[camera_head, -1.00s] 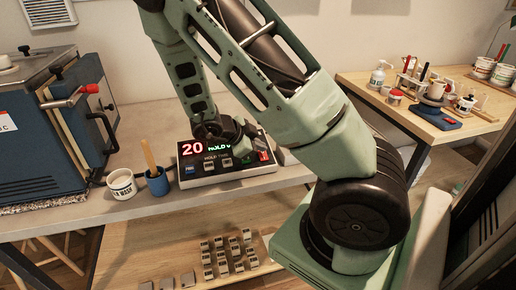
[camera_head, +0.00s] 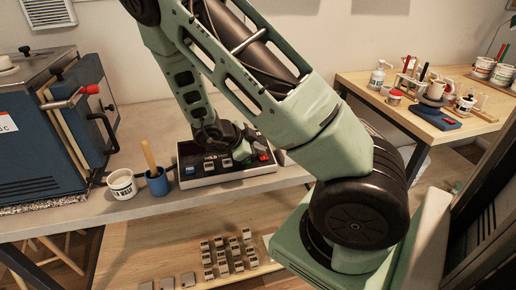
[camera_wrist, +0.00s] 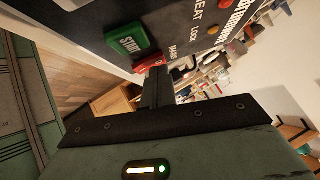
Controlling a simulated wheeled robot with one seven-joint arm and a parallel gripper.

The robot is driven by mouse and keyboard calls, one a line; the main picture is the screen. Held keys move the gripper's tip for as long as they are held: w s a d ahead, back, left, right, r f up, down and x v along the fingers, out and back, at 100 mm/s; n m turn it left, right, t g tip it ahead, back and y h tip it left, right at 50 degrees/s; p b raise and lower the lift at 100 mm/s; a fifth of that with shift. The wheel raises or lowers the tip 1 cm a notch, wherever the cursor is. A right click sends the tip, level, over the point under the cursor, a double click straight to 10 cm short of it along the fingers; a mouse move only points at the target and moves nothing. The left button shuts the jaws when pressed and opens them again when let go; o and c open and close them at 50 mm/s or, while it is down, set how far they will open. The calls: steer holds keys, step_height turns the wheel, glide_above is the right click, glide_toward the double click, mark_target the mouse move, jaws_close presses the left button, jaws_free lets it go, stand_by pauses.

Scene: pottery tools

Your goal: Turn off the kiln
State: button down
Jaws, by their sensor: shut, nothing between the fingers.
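The kiln (camera_head: 45,140), a blue box with a steel lid, stands at the left of the bench. Its controller (camera_head: 228,178), a grey box with a black sloped panel, lies to its right, and its display area shows no lit digits. A red switch (camera_head: 264,156) is at the panel's right end. In the wrist view the red switch (camera_wrist: 150,62) sits beside a green START button (camera_wrist: 128,40), near the word MAIN. My gripper (camera_wrist: 157,75) is shut and empty, its tips right at the red switch; I cannot tell whether they touch. My arm hides part of the panel.
A white mug (camera_head: 122,186) and a blue cup (camera_head: 157,183) with a wooden stick stand left of the controller. A lower shelf (camera_head: 150,255) holds small blocks. A wooden table (camera_head: 455,135) with pottery tools is at the right.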

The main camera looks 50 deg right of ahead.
steer(key=shift+s+a+f, duration=0.1)
steer(key=shift+s+a, duration=0.35)
steer(key=shift+s, duration=0.15)
steer(key=v, duration=1.7)
steer(key=shift+a, duration=0.1)
steer(key=shift+s+d+f+p, duration=0.2)
steer(key=shift+d+p, duration=0.6)
steer(key=shift+p, duration=1.6)
steer(key=shift+s+d+r+p, duration=0.2)
steer(key=shift+d+p, duration=0.6)
steer(key=shift+p, duration=1.65)
steer(key=shift+s+d+f+p, duration=0.25)
steer(key=shift+d+p, duration=0.55)
steer(key=shift+p, duration=1.6)
